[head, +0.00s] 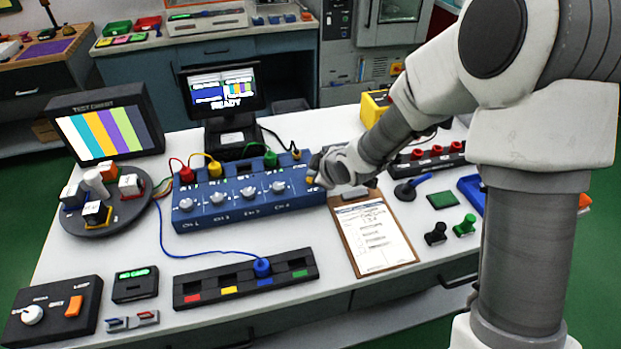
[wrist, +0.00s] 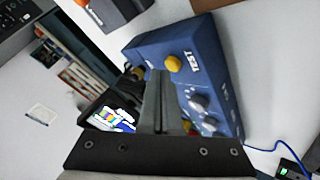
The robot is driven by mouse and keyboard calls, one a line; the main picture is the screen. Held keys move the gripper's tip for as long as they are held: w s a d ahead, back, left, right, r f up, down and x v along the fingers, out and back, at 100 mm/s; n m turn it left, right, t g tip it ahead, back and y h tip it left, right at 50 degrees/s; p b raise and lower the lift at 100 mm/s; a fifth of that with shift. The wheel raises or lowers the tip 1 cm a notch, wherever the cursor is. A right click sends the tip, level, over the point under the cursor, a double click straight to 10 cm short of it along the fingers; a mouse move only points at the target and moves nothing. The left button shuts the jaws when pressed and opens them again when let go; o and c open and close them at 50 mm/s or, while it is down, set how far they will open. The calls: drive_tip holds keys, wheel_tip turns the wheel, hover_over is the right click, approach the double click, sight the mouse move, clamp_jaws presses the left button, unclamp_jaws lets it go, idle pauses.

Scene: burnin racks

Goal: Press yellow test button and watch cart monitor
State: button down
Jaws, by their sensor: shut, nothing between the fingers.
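The yellow test button (wrist: 173,63) sits beside the word TEST on the blue control box (wrist: 185,42) in the wrist view. In the head view, the blue box (head: 240,211) has a row of white knobs, and my gripper (head: 313,172) is at its right end. My gripper (wrist: 158,72) is shut and empty, its tips beside the button in the picture; I cannot tell whether they touch it. A dark monitor (head: 222,90) behind the box reads READY, with a blue panel and colour bars. Another monitor (head: 105,130) at the left, labelled TEST CHART, shows colour stripes.
Red, yellow and green plugs with cables stand along the back of the box. A clipboard (head: 371,236) lies right of it, a port strip (head: 246,279) in front. A round turntable (head: 108,222) holds several blocks at the left. White table shows between them.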

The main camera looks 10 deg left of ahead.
drive_tip(key=shift+f+b, duration=0.45)
idle(0.3)
drive_tip(key=shift+r, duration=0.15)
drive_tip(key=shift+r+p, duration=0.65)
drive_tip(key=shift+r, duration=0.15)
wheel_tip(320, 180, up, 5)
drive_tip(key=p, duration=0.3)
drive_tip(key=shift+p, duration=0.4)
drive_tip(key=shift+d, duration=0.1)
idle(0.5)
